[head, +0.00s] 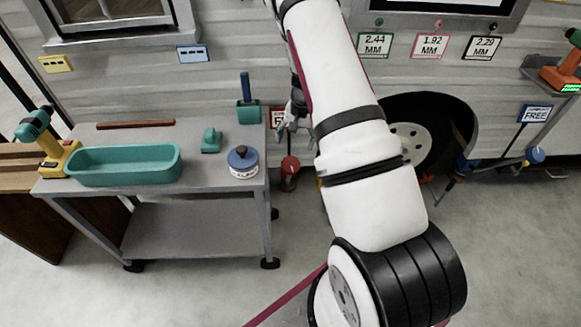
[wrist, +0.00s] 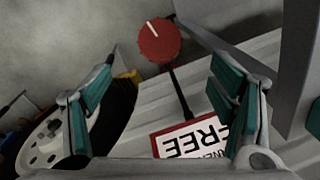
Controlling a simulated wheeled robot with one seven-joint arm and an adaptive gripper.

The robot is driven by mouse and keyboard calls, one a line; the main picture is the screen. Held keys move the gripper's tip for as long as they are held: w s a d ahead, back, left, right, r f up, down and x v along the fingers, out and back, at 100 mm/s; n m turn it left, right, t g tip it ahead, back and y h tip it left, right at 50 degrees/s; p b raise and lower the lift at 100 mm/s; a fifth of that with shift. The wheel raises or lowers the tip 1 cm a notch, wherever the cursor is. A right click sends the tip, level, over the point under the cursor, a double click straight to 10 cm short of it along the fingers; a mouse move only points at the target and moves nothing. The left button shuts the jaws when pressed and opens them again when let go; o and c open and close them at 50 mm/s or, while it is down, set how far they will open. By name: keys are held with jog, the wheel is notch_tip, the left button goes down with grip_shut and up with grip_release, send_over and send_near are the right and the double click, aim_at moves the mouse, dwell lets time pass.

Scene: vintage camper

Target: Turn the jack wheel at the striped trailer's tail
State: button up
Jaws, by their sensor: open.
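A round red jack wheel (wrist: 159,41) with a short white mark on its face shows at the top middle of the wrist view. A dark rod runs from it to a red-bordered sign (wrist: 190,137) reading FREE, upside down in this view. In the head view the red wheel (head: 290,163) sits low by the trailer wall, right of the cart. My gripper (wrist: 163,66) is open and empty, its fingers spread on either side of the rod's line. The wheel lies beyond the fingertips, apart from them. In the head view my gripper (head: 294,117) is partly hidden by my arm.
A grey cart (head: 195,235) with a teal tray (head: 125,178) stands left of the red wheel. The trailer tyre (head: 440,130) is at right. Further right is a blue wheel (head: 536,154) beside a blue FREE sign (head: 535,113). The floor in front is clear.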

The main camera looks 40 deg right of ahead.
aim_at(291, 163)
jog(key=f, duration=0.4)
jog(key=w+f+b, duration=0.1)
jog(key=f, duration=0.3)
jog(key=a+f+b, duration=0.1)
jog(key=f, duration=0.4)
jog(key=shift+w, duration=0.15)
jog(key=shift+r, duration=0.1)
jog(key=shift+c, duration=0.2)
jog(key=c, duration=1.1)
